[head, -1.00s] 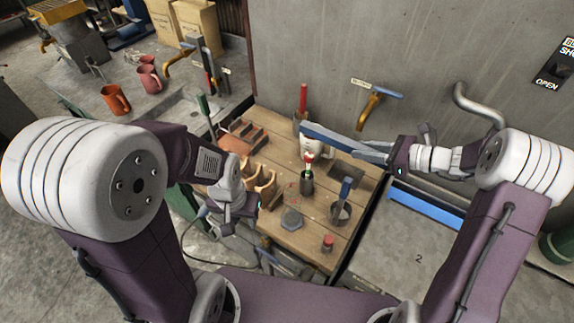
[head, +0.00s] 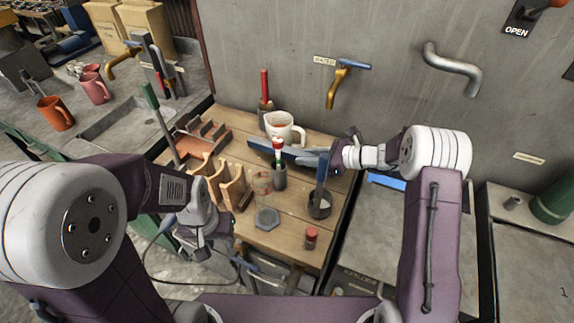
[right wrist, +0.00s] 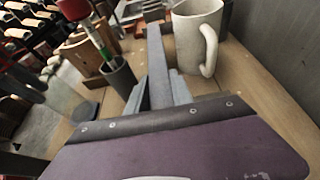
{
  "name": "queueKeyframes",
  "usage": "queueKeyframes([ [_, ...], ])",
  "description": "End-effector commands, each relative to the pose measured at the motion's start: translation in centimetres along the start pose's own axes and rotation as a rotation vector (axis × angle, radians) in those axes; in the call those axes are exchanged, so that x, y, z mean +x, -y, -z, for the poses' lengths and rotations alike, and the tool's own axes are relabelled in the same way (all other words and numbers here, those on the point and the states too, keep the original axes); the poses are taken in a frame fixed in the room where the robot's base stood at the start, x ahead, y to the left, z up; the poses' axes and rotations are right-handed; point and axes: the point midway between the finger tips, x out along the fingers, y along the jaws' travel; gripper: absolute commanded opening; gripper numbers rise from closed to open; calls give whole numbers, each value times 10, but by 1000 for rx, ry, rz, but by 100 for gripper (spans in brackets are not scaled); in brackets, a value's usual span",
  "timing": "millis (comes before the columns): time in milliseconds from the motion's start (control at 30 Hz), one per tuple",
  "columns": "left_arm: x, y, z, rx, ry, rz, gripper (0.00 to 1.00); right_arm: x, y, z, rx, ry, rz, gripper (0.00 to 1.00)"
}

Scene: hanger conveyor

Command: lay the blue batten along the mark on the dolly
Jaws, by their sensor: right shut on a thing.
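My right gripper (head: 328,160) is shut on a long blue-grey batten (head: 262,147), held over the wooden bench and pointing left. In the right wrist view the batten (right wrist: 157,65) runs away from between the fingers, passing between a white mug (right wrist: 198,35) and a dark cup holding a red-topped tool. A grey flat top (head: 410,225) right of the bench bears a bright blue strip (head: 387,181), partly hidden by my right arm. I cannot tell if this is the dolly and its mark. My left gripper (head: 203,243) hangs left of the bench's front; its fingers are unclear.
The wooden bench (head: 240,222) is crowded: the white mug, a cup with a blue-handled tool (head: 320,205), a grey hexagonal block (head: 267,219), a red-capped jar (head: 311,238) and wooden racks. A tap (head: 340,85) and a pipe (head: 452,68) jut from the wall.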

Motion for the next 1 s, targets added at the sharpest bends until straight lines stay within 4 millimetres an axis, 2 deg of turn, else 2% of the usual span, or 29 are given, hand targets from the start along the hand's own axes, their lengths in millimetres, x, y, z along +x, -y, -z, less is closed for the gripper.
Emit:
queueKeyframes([
  [33, 0, 0, 0, 0, 0, 0, 36, 15, 1, 2, -1, 1, -4, 0],
  [100, 0, 0, 0, 0, 0, 0, 36, 30, 4, 4, 0, 1, -2, 0],
  [200, 0, 0, 0, 0, 0, 0, 36, 42, 6, 6, -1, 1, -1, 0],
  [367, 0, 0, 0, 0, 0, 0, 36, 46, 7, 8, 1, 1, 1, 0],
  [500, 0, 0, 0, 0, 0, 0, 36, 56, 6, 32, 4, 0, 0, 0],
  [600, 0, 0, 0, 0, 0, 0, 36, 60, 7, 42, 2, 1, 1, 0],
  [967, 4, 0, 0, 0, 0, 0, 36, 62, 7, 48, 0, 2, 1, 0],
  [1000, 3, 0, 0, 0, 0, 0, 36, 61, 7, 47, 0, 1, 1, 35],
])
